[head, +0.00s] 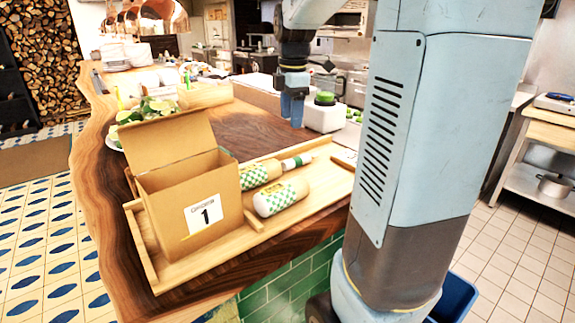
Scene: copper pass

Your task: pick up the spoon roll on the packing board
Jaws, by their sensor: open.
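The packing board (250,238) is a pale wooden tray with raised edges on the counter. Two cream rolls with green-and-white checked bands lie on it, right of an open cardboard box: a front roll (282,197) and a back roll (260,174), partly hidden by the front one and the box. A thinner white-and-green piece (297,162) lies behind them. I cannot tell which of these is the spoon roll. My gripper (292,122) points down above the counter beyond the board, apart from the rolls. It is open and holds nothing visible.
The cardboard box (190,200), labelled 1, stands on the board with its lid up. A white block with a green top (325,112) stands right of my gripper. A plate of limes and greens (145,112) is left.

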